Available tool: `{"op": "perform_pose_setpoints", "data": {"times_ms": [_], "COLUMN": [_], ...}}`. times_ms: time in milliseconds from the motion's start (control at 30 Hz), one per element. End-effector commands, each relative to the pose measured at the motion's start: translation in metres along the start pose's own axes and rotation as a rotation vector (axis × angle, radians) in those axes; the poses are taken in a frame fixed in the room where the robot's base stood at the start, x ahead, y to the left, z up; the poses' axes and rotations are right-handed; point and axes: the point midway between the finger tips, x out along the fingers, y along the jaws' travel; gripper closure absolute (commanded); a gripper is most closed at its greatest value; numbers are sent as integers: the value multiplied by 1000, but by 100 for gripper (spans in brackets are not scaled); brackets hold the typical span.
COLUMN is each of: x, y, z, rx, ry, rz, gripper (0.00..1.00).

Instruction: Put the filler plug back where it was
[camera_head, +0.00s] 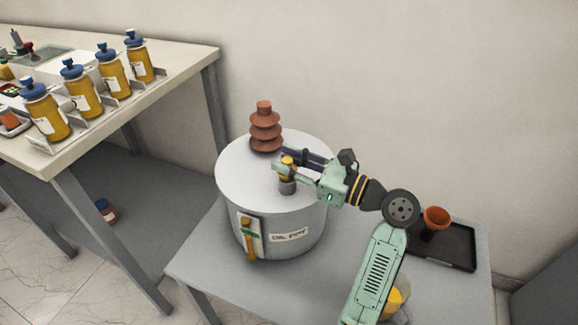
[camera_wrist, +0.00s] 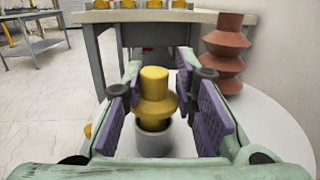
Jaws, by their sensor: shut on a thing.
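The filler plug (camera_wrist: 154,92) is yellow, with a wide collar under a round head. It is upright between the purple finger pads of my gripper (camera_wrist: 170,112), which is shut on it. Its lower end is at the mouth of the grey filler neck (camera_wrist: 153,141); I cannot tell how far it is seated. In the head view, my gripper (camera_head: 284,171) reaches in from the right over the lid of the white round tank (camera_head: 228,180), with the plug (camera_head: 288,160) above the neck (camera_head: 287,186). The fingers partly hide the plug there.
A ribbed brown bushing (camera_head: 265,130) stands on the lid behind my gripper. A sight gauge (camera_head: 248,236) is on the tank's front. A black tray (camera_head: 456,248) with an orange funnel (camera_head: 436,217) lies at the right. Several yellow bottles (camera_head: 112,70) line the left bench.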

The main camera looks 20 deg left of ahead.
Motion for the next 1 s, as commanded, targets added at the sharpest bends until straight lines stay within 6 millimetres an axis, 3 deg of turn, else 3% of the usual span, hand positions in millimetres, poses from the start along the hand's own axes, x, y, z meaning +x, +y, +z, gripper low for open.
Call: {"op": "perform_pose_setpoints", "data": {"times_ms": [133,500,533,833,1000], "x": [-1,-1,-1,-2,-2], "y": [0,0,0,0,0], "z": [-16,-19,-20,-20,-20], "rx": [2,2,2,0,0], "ry": [-1,-1,-1,-1,-1], "rz": [0,0,0,0,0], "gripper": [97,97,73,53,53]}}
